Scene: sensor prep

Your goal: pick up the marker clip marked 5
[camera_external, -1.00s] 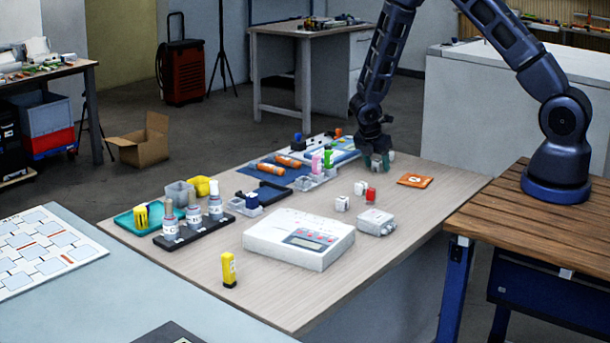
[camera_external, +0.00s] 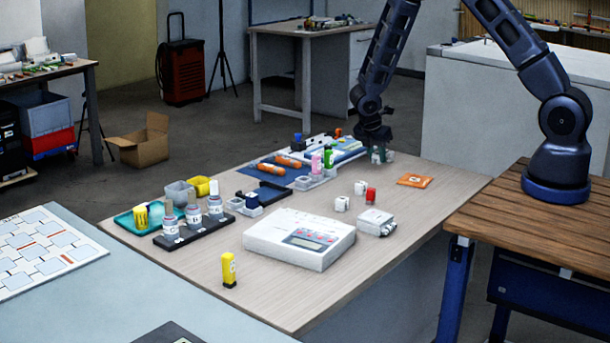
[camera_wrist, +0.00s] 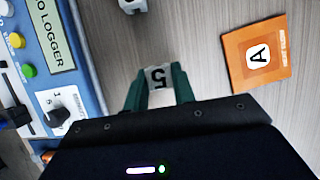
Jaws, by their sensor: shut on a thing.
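The marker clip marked 5 (camera_wrist: 158,78) is a small white block with a black 5, upside down in the wrist view. My gripper (camera_wrist: 160,92) is shut on it, with one green finger on each side. In the external view my gripper (camera_external: 377,156) is at the far part of the table, right of the data logger; the clip is mostly hidden there by the fingers. The gripper appears a little above the tabletop.
A white instrument (camera_external: 299,239) fills the table's middle.

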